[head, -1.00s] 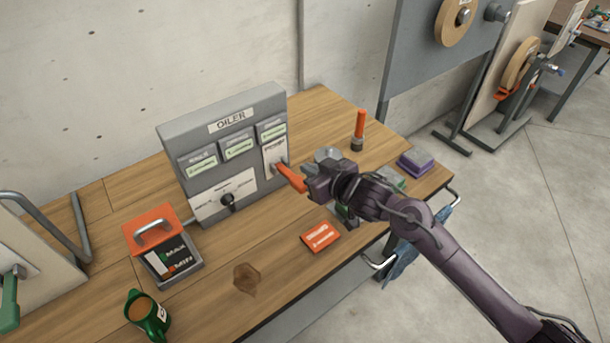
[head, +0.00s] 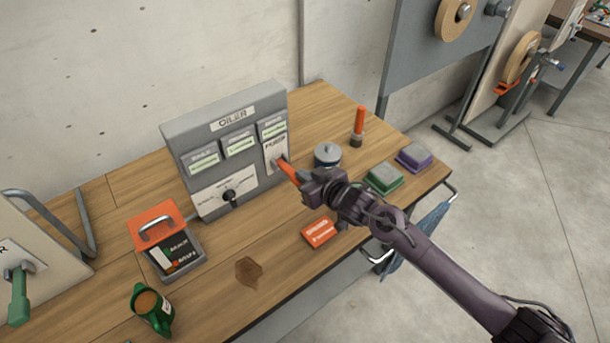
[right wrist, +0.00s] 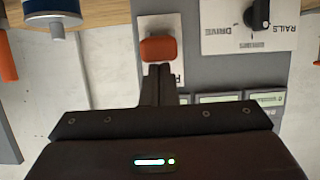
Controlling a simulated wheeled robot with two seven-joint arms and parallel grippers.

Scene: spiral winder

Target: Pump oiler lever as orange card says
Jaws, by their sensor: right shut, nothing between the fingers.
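The grey oiler box (head: 172,140) stands at the back of the workbench. Its orange lever (head: 287,167) sticks out from a white plate on the right of its front. My right gripper (head: 303,182) is shut and empty, with its tips at the lever's outer end. In the right wrist view the lever's orange end (right wrist: 158,48) lies just beyond the closed fingertips (right wrist: 157,70); I cannot tell whether they touch. The orange card (head: 319,233) lies flat on the bench below the gripper; its print is too small to read. My left gripper is not in view.
A brown stain (head: 249,271) marks the bench.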

